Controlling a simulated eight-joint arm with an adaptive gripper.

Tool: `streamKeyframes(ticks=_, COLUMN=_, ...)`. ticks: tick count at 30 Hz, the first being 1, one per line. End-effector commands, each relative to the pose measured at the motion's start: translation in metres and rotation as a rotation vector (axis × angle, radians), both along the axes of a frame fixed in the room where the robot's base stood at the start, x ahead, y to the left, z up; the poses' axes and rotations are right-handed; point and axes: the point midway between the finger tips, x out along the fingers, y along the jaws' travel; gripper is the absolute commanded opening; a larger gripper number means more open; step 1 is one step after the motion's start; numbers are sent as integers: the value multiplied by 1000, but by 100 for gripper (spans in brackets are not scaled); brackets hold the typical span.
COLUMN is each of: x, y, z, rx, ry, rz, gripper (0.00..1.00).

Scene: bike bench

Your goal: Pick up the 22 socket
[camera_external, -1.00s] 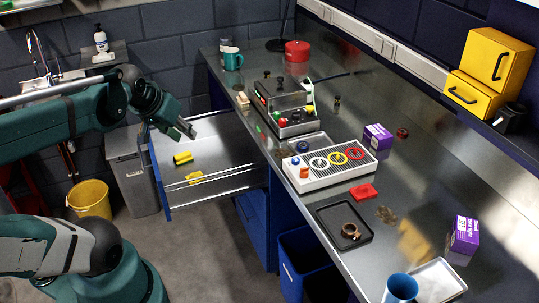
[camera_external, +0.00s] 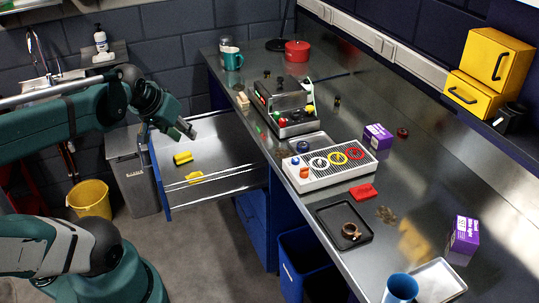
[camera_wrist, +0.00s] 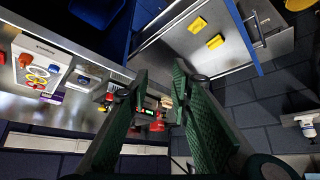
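No thing in view can be read as the 22 socket; markings are too small to tell. Two yellow pieces lie in the open drawer (camera_external: 228,150): one farther back (camera_external: 183,158) and one near its front wall (camera_external: 195,177). They also show in the wrist view as a yellow block (camera_wrist: 197,25) and a second yellow block (camera_wrist: 215,41). My gripper (camera_external: 190,132) hangs over the back of the drawer, apart from both. In the wrist view my gripper (camera_wrist: 160,74) has its two fingers spread with nothing between them.
The metal bench (camera_external: 390,185) runs right of the drawer. On it are a grey device (camera_external: 290,122), a white ring panel (camera_external: 318,180), a black tray (camera_external: 330,213), purple boxes (camera_external: 463,238) and a teal mug (camera_external: 232,60). A yellow bucket (camera_external: 89,198) stands on the floor.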

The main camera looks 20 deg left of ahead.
Motion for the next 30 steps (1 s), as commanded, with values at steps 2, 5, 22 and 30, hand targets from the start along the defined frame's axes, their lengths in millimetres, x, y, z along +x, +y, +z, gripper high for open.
streamKeyframes(ticks=2, x=0, y=0, z=0, rx=0, ry=0, rz=0, gripper=22)
streamKeyframes(ticks=5, x=0, y=0, z=0, rx=0, ry=0, rz=0, gripper=22)
streamKeyframes(ticks=22, x=3, y=0, z=3, rx=-4, ry=3, rz=6, gripper=35)
streamKeyframes(ticks=30, x=26, y=1, z=28, rx=-34, ry=22, rz=52, gripper=35)
